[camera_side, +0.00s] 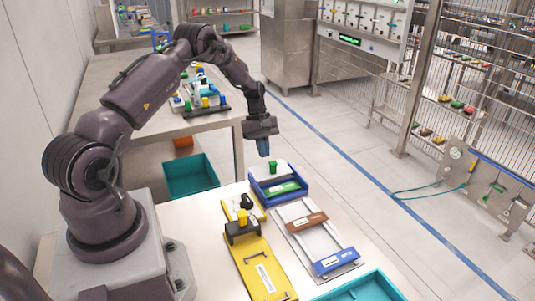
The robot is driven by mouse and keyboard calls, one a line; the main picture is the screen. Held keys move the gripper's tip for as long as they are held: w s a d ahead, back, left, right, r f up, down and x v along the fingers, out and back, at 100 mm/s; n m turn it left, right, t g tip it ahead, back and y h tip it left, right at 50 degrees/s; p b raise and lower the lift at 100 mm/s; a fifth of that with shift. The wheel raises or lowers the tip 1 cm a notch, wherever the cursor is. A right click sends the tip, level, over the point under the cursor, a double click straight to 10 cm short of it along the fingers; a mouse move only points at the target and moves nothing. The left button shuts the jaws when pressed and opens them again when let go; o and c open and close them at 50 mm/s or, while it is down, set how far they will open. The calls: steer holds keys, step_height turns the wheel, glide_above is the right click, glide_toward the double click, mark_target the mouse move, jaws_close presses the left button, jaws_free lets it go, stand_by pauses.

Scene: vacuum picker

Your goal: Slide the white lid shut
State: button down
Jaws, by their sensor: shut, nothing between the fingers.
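A blue box (282,199) stands near the far edge of the front table. A white lid (260,174) with an upright green knob (272,167) covers its far part. The near part of the box is open and shows a green block (283,188) with a pale label inside. My gripper (263,152) points down with its blue fingers shut and empty. In the picture it is above the box's far side, just over the knob, apparently apart from it. The exact height and the gap to the knob are hard to tell.
Yellow plates (262,268) with a black clamp lie to the left. A teal bin (362,290) is at the front edge.

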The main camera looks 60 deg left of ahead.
mark_target(268, 168)
steer(key=shift+d+r, duration=0.1)
steer(key=shift+d, duration=1.3)
steer(key=shift+d, duration=0.1)
steer(key=d, duration=0.8)
steer(key=shift+d, duration=0.1)
